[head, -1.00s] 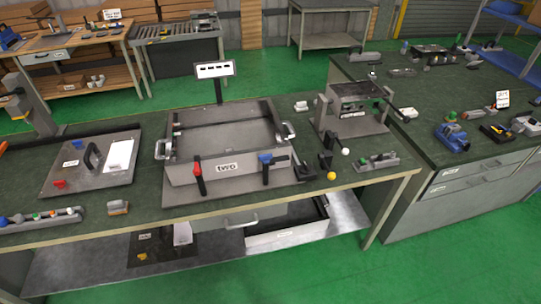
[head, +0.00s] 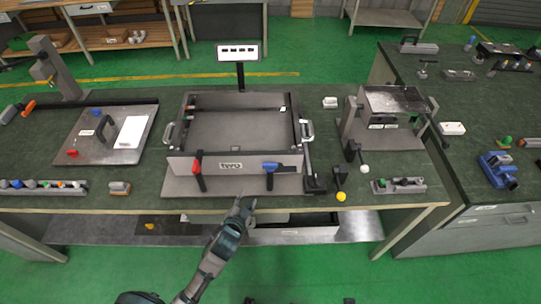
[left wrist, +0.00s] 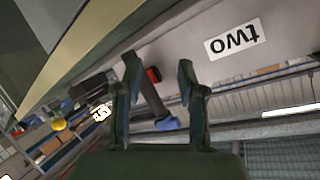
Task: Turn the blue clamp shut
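The blue clamp (head: 282,167) sits on the front wall of the grey box fixture labelled "two" (head: 232,164), right of the label.
A red-handled clamp (head: 197,168) is on the same wall, left of the label. A black lever with a yellow knob (head: 341,196) stands to the right. A plate with a black handle (head: 103,132) lies left. Floor in front of the table is clear.

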